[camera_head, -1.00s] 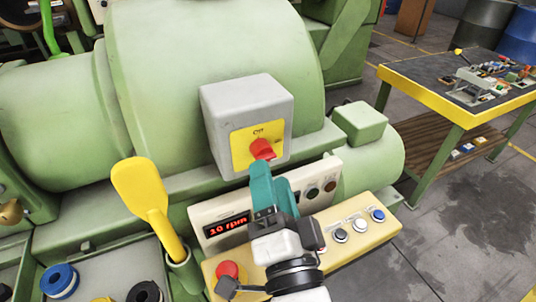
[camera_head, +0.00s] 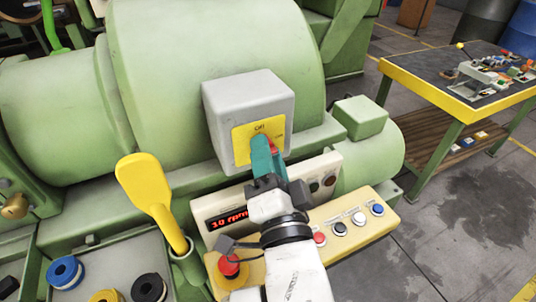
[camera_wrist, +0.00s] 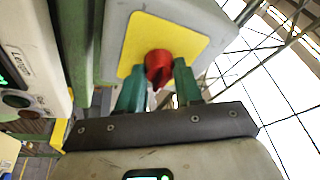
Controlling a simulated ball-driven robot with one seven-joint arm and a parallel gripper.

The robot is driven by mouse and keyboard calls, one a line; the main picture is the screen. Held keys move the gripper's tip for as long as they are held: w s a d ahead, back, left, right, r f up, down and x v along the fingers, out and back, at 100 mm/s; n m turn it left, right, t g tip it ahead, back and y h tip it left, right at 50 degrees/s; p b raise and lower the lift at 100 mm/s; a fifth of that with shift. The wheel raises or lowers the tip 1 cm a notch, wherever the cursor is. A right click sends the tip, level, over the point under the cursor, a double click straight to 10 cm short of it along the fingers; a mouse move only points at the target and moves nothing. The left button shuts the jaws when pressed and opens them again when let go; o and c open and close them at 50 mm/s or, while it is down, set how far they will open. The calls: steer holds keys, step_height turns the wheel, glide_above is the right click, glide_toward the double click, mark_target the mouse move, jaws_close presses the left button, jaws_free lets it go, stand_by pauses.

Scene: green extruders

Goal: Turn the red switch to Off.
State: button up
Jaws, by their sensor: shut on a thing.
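The red switch (camera_head: 274,147) sits on a yellow plate (camera_head: 241,144) on the front of a grey box (camera_head: 247,93). The plate has a label at its top that looks like Off and a smaller one at its right. My gripper (camera_head: 263,146) is at the plate, and its teal fingers cover most of the switch in the head view. In the wrist view, the red switch (camera_wrist: 158,68) sits between the two teal fingertips of my gripper (camera_wrist: 160,85), which is shut on it. I cannot tell which label the switch points to.
Below the box are a display panel (camera_head: 205,217) and a beige button panel (camera_head: 332,244) with a red stop button (camera_head: 229,265). A yellow scoop (camera_head: 150,190) stands at left. A yellow-edged table (camera_head: 432,87) is at right, with open floor before it.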

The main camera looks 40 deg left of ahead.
steer(key=c, duration=0.4)
steer(key=shift+n, duration=0.4)
steer(key=n+g+y+b, duration=0.1)
steer(key=n+g+b, duration=0.1)
steer(key=n+b, duration=0.5)
steer(key=n+g+y+b, duration=0.1)
steer(key=n+g+b, duration=0.2)
steer(key=n+b, duration=0.4)
steer(key=n+g+y+b, duration=0.1)
steer(key=n+g+b, duration=0.2)
steer(key=n+b, duration=0.4)
steer(key=shift+w+n+y, duration=0.2)
steer(key=shift+n+y, duration=0.2)
steer(key=shift+n, duration=0.6)
steer(key=shift+g, duration=0.4)
steer(key=shift+c, duration=0.2)
